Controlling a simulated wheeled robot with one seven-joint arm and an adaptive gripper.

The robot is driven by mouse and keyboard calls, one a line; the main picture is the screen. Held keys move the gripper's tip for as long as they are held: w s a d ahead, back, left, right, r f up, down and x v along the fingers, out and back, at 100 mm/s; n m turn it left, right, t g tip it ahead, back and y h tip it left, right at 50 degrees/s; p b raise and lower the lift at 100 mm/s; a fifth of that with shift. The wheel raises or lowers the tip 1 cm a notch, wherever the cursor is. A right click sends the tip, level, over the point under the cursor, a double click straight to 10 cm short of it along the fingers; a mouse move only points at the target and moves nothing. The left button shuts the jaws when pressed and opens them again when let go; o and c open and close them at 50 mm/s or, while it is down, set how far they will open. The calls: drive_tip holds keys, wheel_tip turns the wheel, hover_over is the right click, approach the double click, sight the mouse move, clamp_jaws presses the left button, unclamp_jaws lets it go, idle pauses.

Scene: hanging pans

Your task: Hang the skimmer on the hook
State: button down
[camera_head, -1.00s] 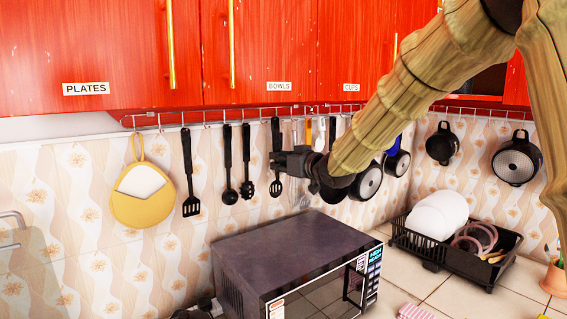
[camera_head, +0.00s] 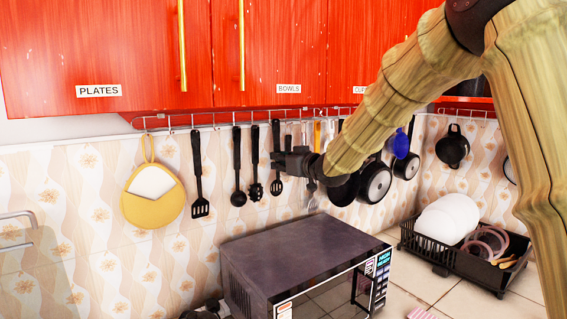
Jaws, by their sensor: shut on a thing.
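The skimmer (camera_head: 276,186) is black, with a long handle and a slotted head. It is upright, head down, in front of the tiled wall and just right of the other black utensils. My gripper (camera_head: 279,159) is shut on its handle, coming from the right. The handle's top is level with the hook rail (camera_head: 215,126) under the red cabinets. I cannot tell whether it touches a hook. Several hooks on the rail are small, and those to the right are partly hidden by my arm.
A slotted turner (camera_head: 200,207), a ladle (camera_head: 238,198) and a spoon-like utensil (camera_head: 256,190) hang close left of the skimmer. A yellow pot holder (camera_head: 152,210) hangs further left. Pans (camera_head: 374,182) hang to the right. A microwave (camera_head: 290,255) stands below, near a dish rack (camera_head: 480,268).

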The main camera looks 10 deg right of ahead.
drive_tip(key=shift+w+a+f, duration=0.35)
drive_tip(key=shift+w+f, duration=0.25)
drive_tip(key=shift+w, duration=0.2)
idle(0.4)
drive_tip(key=c, duration=1.3)
unclamp_jaws()
drive_tip(key=shift+s+d, duration=0.1)
